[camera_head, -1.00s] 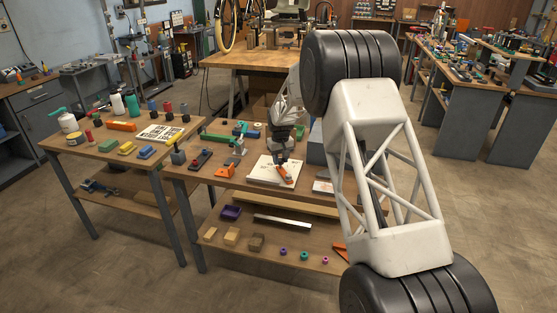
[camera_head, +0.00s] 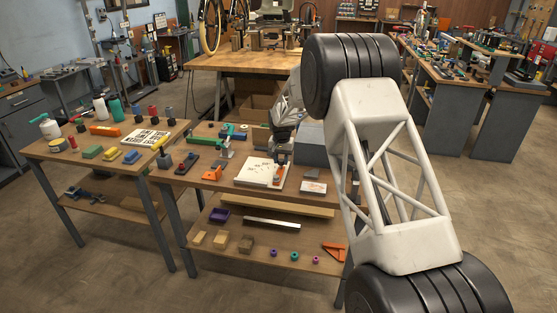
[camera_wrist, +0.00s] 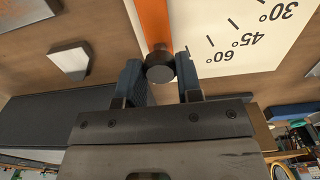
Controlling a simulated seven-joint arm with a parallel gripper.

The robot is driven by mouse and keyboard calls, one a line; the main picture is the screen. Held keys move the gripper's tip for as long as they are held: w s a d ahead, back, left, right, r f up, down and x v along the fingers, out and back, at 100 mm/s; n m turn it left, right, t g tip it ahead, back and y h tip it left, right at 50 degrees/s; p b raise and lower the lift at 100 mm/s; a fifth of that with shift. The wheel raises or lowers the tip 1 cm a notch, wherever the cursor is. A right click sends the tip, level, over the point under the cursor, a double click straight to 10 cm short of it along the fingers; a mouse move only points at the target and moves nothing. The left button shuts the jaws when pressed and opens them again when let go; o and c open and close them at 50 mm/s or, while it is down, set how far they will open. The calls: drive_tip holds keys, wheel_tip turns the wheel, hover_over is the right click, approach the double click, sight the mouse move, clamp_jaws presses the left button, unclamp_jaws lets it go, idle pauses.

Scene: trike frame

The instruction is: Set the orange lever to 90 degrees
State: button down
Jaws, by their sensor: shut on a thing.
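The orange lever (camera_wrist: 154,22) lies over a white board (camera_wrist: 245,35) with printed angle marks. In the wrist view the 30, 45 and 60 degree marks show to its right; the lever is past the 60 mark, away from the 45. Any mark beneath the lever is hidden. A dark round knob (camera_wrist: 160,67) at the lever's end sits between the fingers of my gripper (camera_wrist: 159,82), which is shut on the lever.
A small plate (camera_head: 313,187) lies right of the board, with a grey-blue box (camera_head: 311,150) behind it. An orange part (camera_head: 211,174) and a green-topped clamp (camera_head: 224,146) stand to the left. The large white trike frame (camera_head: 385,180) fills the right.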

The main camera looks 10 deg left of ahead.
drive_tip(key=shift+d, duration=0.1)
idle(0.3)
drive_tip(key=c, duration=0.8)
unclamp_jaws()
drive_tip(key=shift+r, duration=0.15)
drive_tip(key=shift+r, duration=3.8)
drive_tip(key=shift+r, duration=0.1)
